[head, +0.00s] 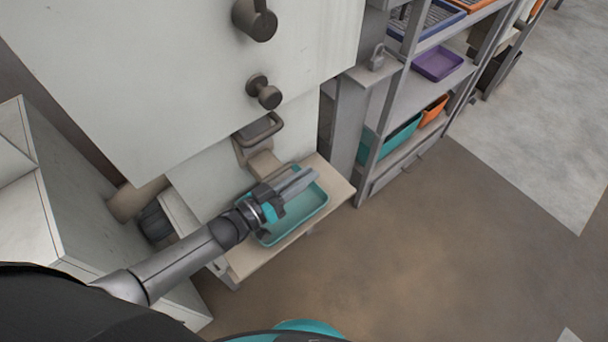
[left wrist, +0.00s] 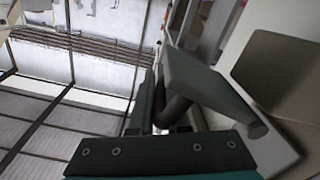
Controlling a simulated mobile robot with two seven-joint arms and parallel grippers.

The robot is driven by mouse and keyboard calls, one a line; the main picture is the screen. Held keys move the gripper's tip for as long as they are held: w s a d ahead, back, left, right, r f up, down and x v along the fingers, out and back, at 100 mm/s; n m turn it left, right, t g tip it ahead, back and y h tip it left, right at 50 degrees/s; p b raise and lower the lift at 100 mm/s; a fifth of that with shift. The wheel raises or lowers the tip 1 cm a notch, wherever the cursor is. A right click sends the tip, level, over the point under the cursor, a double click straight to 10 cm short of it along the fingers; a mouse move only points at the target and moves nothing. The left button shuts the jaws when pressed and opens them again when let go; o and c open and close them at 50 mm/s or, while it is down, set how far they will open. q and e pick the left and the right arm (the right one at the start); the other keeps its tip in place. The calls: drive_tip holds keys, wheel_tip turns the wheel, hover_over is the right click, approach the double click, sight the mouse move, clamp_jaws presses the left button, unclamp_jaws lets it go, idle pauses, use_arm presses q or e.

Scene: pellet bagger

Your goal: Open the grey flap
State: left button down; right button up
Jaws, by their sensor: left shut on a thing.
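The white machine front (head: 215,70) carries a grey-brown hinged-looking piece with a loop (head: 263,130), which may be the grey flap. A beige chute-like part (head: 263,164) sits just below it. My left gripper (head: 298,181) is in front of the chute, above a teal tray (head: 293,220). In the left wrist view, its fingers (left wrist: 172,108) are shut around a dark curved bar (left wrist: 178,104). I cannot tell from the head view what this bar belongs to. My right gripper is not in view.
Two dark knobs, an upper one (head: 256,20) and a lower one (head: 264,93), stick out of the machine front. The tray stands on a low beige table (head: 245,262). A grey shelf rack (head: 400,95) stands to the right. The brown floor (head: 420,260) in front is clear.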

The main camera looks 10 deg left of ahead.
use_arm(q)
drive_tip(key=c, duration=0.9)
unclamp_jaws()
drive_tip(key=v, duration=1.5)
drive_tip(key=shift+s+a+p, duration=0.1)
drive_tip(key=shift+a+p, duration=0.05)
drive_tip(key=shift+p, duration=0.15)
